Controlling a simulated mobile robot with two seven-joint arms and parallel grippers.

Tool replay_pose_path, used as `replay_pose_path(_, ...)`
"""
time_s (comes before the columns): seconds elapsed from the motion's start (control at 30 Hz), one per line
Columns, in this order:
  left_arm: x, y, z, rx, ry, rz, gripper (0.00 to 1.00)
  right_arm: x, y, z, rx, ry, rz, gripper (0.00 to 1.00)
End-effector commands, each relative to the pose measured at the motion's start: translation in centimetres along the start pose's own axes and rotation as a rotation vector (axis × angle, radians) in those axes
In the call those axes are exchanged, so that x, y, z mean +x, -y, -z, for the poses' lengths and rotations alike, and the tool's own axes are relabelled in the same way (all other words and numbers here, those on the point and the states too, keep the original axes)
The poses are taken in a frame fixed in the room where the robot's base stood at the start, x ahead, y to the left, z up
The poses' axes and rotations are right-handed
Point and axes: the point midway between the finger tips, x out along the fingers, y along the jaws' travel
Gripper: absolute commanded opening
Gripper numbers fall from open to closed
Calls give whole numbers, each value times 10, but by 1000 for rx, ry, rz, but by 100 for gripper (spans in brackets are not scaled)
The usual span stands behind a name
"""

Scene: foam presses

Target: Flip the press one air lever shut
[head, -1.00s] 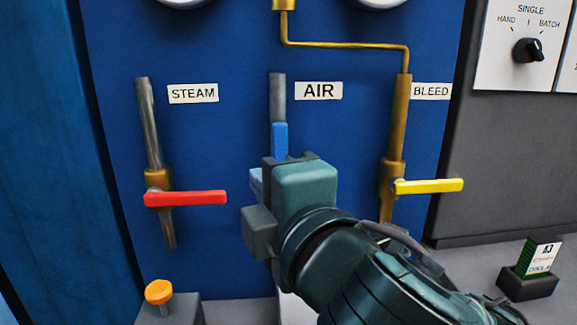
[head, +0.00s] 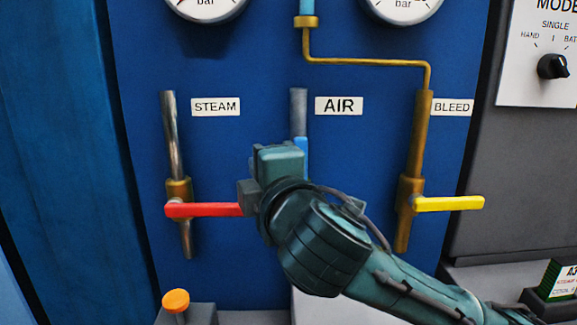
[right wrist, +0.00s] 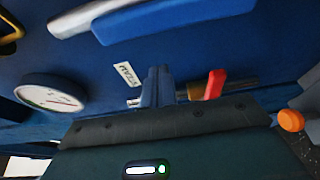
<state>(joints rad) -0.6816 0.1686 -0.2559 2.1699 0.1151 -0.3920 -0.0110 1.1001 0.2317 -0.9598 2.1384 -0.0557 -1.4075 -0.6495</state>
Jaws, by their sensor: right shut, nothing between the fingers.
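The blue air lever (head: 302,152) points up along the grey pipe under the AIR label (head: 339,106). Its lower part is hidden behind my right gripper in the head view. In the right wrist view the blue lever (right wrist: 175,20) lies across the top, beside the pale pipe. My right gripper (right wrist: 157,75) is shut and empty, with its fingers together toward the blue panel. In the head view it stands just left of the air lever, its fingers hidden by its body. I cannot tell whether it touches the lever. My left gripper is not in view.
The red steam lever (head: 203,210) points right, its tip close to my right gripper. The yellow bleed lever (head: 449,204) is to the right. An orange button (head: 176,300) stands at lower left. Gauges (head: 403,8) and a brass pipe (head: 366,61) are above.

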Motion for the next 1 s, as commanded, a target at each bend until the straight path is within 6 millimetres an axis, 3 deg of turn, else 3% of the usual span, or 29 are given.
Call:
replay_pose_path(0.1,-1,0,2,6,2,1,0,-5,0,-20,-1,4,0,0)
replay_pose_path(0.3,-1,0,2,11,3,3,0,-12,0,-36,0,1,-1,0)
replay_pose_path(0.8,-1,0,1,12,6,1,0,-12,0,-39,7,0,-1,0)
replay_pose_path(1.0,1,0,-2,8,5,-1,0,-4,1,-51,57,3,-18,0)
